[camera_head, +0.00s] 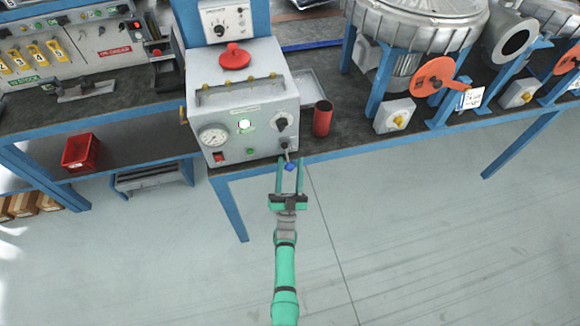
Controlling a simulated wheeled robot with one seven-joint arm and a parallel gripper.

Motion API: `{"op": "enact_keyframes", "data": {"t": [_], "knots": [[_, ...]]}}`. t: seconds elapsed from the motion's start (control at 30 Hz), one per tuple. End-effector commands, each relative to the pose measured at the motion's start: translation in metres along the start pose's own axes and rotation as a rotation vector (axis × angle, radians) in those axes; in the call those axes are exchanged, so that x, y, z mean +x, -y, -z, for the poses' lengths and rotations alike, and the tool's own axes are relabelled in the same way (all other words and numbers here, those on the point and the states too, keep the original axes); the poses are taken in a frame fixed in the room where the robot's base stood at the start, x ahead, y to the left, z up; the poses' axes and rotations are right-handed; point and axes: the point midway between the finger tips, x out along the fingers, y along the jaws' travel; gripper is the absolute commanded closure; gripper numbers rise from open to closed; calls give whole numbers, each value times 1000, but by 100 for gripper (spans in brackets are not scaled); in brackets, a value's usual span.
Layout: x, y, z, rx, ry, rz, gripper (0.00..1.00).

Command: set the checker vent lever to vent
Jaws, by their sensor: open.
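The checker (233,137) is a light grey box near the bench's front edge, with a round gauge (213,135), a lit round window, a dark knob (281,121) and a red cap on top. The vent lever (286,150) is a short lever low on the right of its front face, with a blue tip (289,166). My gripper (289,160) is open, its two teal fingers pointing at the checker. The blue tip shows between or just in front of the fingertips; I cannot tell whether they touch it. The lever's position markings are too small to read.
A red cylinder (322,118) stands close to the right of the checker. A grey tray (307,90) lies behind it. A red bin (81,152) is on the lower shelf at left. The floor in front is clear.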

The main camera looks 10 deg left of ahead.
Motion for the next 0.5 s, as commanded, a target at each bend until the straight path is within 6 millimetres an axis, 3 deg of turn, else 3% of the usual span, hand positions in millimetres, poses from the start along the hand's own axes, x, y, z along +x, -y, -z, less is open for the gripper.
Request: {"op": "enact_keyframes", "data": {"t": [0.17,0.5], "knots": [[-11,0,-1,0,3,0,57],[-71,0,-1,0,3,-1,57]]}}
